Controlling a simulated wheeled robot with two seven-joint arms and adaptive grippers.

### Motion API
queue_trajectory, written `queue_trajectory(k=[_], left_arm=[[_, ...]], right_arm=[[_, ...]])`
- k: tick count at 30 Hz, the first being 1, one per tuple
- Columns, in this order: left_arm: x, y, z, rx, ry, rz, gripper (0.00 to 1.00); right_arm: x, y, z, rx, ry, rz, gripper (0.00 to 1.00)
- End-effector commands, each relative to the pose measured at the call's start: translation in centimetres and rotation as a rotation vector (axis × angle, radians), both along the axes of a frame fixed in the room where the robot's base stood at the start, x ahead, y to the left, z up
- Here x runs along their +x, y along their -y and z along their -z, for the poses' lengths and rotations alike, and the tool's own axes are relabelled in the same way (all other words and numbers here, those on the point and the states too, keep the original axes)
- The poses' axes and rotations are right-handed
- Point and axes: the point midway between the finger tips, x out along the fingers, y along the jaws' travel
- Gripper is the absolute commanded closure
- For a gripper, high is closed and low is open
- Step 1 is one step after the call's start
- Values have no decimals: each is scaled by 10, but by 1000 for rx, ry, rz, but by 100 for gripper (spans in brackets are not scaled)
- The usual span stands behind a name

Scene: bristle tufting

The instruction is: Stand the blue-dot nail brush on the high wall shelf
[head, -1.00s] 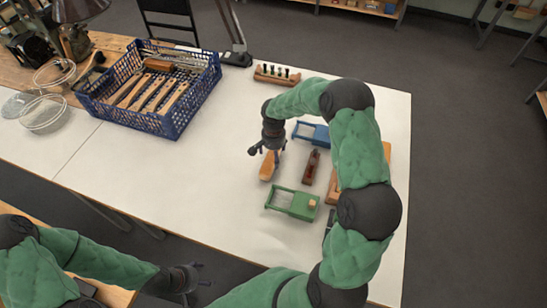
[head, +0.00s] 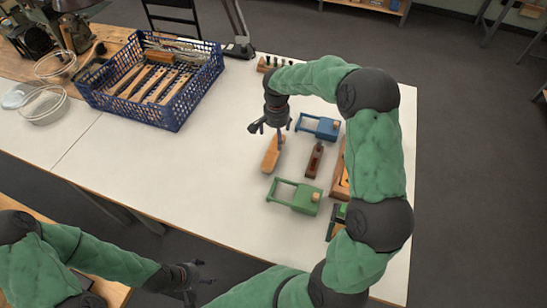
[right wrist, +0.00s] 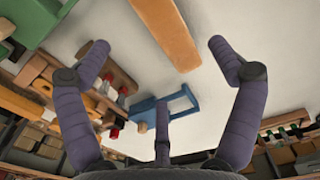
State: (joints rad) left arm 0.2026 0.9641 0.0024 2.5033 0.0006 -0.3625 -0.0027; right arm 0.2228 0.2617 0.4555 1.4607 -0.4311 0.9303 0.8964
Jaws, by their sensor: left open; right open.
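My right gripper (head: 268,128) is open and empty above the white table, just above a long tan wooden piece (head: 272,154). In the right wrist view that wooden piece (right wrist: 167,32) lies beyond the spread fingers, apart from them. I cannot see a blue dot on it, so I cannot tell whether it is the nail brush. My left gripper (head: 198,276) is open and empty at the lower left, off the table's front edge. The high wall shelf is not recognisable in these views.
Right of the wooden piece lie a blue frame (head: 317,127), a dark brown wooden tool (head: 314,160) and a green frame (head: 294,196). The table's middle is clear.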

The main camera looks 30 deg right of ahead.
Motion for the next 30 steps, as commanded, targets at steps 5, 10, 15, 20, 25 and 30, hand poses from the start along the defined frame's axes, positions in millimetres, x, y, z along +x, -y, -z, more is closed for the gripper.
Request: queue_trajectory(k=[5,10,15,20,25,30], left_arm=[[0,0,23,0,0,0,28],[0,0,25,0,1,0,28],[0,0,32,0,1,0,28],[0,0,35,0,0,0,28],[0,0,42,0,0,0,28],[0,0,53,0,0,0,28]], right_arm=[[1,0,12,1,0,0,8],[1,1,25,1,-1,0,8],[0,1,52,1,-2,-1,8],[1,1,64,1,1,0,8],[2,2,78,2,-1,0,8],[3,3,103,2,-1,0,8]])
